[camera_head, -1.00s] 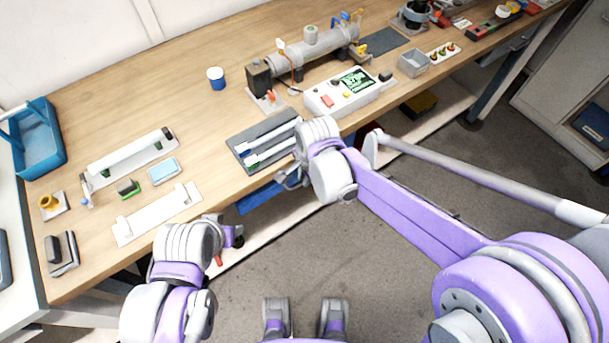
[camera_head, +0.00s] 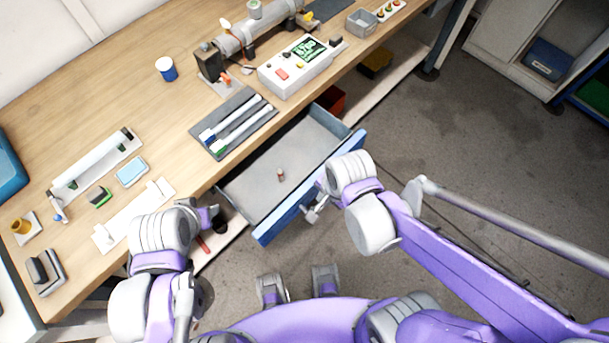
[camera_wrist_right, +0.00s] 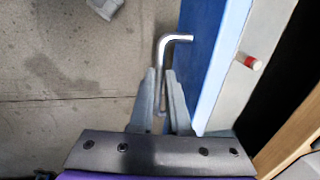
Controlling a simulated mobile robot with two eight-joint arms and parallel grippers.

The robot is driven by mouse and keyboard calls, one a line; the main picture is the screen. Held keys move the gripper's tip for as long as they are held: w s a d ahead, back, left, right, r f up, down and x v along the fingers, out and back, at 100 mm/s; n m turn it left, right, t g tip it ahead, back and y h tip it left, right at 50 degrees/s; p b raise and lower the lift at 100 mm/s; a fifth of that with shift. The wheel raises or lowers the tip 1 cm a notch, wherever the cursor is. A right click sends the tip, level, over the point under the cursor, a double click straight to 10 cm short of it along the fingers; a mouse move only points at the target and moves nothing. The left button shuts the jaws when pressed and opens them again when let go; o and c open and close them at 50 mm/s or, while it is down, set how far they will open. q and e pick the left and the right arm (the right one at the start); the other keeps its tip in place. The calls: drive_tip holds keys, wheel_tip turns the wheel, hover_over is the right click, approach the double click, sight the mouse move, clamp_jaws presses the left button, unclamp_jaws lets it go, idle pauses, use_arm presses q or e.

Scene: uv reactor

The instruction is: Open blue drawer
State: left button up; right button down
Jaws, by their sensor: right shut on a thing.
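The blue drawer (camera_head: 262,228) is pulled well out from under the wooden table, and its grey inside is in view. A small red and white cylinder (camera_head: 281,175) stands in it; it also shows in the right wrist view (camera_wrist_right: 253,63). My right gripper (camera_head: 312,213) is at the drawer's front. In the right wrist view its fingers (camera_wrist_right: 162,92) are closed around the metal bar handle (camera_wrist_right: 176,39) on the blue front (camera_wrist_right: 208,50). My left gripper (camera_head: 217,217) is by the table's front edge, left of the drawer; its fingertips are too small to judge.
The wooden table (camera_head: 120,115) holds a dark tray with tubes (camera_head: 232,122), a white control box (camera_head: 296,66) and a blue-white cup (camera_head: 166,69). A red box (camera_head: 331,100) is under the table beside the drawer. The grey floor (camera_head: 440,135) at right is clear.

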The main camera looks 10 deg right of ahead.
use_arm(q)
drive_tip(key=shift+w+r+p, duration=0.25)
drive_tip(key=shift+r+p, duration=0.35)
drive_tip(key=shift+r, duration=0.35)
use_arm(e)
drive_tip(key=shift+s+d, duration=0.85)
drive_tip(key=shift+s, duration=0.3)
drive_tip(key=shift+s+d, duration=0.85)
drive_tip(key=shift+s, duration=0.3)
drive_tip(key=c, duration=1.2)
unclamp_jaws()
drive_tip(key=shift+o, duration=0.2)
use_arm(q)
wheel_tip(320, 180, up, 6)
drive_tip(key=w+p, duration=0.2)
drive_tip(key=p, duration=0.2)
drive_tip(key=shift+w+r+t, duration=0.15)
drive_tip(key=shift+w+t, duration=0.05)
drive_tip(key=shift+t, duration=0.1)
use_arm(e)
wheel_tip(320, 180, up, 11)
drive_tip(key=s+d, duration=0.1)
drive_tip(key=shift+s+f, duration=0.15)
drive_tip(key=shift+s, duration=0.2)
